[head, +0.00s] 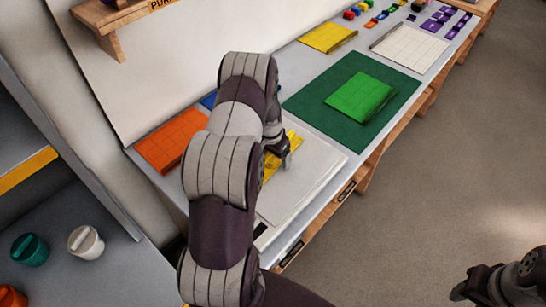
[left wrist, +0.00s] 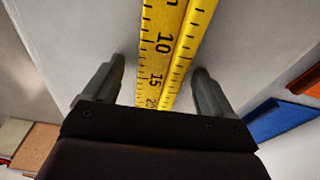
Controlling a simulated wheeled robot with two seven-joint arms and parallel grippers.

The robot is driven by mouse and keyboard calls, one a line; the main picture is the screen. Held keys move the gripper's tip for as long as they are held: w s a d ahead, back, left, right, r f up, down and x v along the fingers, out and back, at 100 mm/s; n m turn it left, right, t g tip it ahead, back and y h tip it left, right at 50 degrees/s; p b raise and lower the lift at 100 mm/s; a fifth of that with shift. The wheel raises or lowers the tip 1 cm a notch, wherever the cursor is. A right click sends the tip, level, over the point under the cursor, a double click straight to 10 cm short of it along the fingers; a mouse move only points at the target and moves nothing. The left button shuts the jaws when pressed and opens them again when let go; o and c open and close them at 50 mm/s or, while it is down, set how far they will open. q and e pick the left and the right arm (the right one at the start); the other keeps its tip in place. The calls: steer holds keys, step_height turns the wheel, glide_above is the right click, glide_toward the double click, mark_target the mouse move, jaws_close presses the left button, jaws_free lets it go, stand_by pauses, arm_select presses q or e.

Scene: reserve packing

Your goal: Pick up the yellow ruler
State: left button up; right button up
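The yellow ruler (head: 269,164) lies on a pale grey sheet or board on the bench, partly hidden behind my left arm in the head view. In the left wrist view the ruler (left wrist: 168,45) runs between the two fingers, its black scale marks and numbers showing. My left gripper (head: 287,158) is low over the ruler, its fingers apart on either side with gaps; the left wrist view shows the open gripper (left wrist: 155,85) too. My right gripper (head: 470,287) shows at the lower right of the head view, away from the bench; its finger opening is unclear.
An orange block (head: 170,143) and a partly hidden blue item (head: 208,100) lie left of my arm. A green block (head: 358,97) sits on a dark green mat (head: 310,107). Yellow (head: 328,38) and white (head: 409,48) slabs lie further back. Green (head: 29,249) and white (head: 86,242) knobbed items stand lower left.

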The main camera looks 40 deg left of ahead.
arm_select(q)
steer(key=shift+a, duration=0.15)
steer(key=c, duration=1)
steer(key=shift+s, duration=0.1)
steer(key=shift+c, duration=1.2)
steer(key=shift+r, duration=0.1)
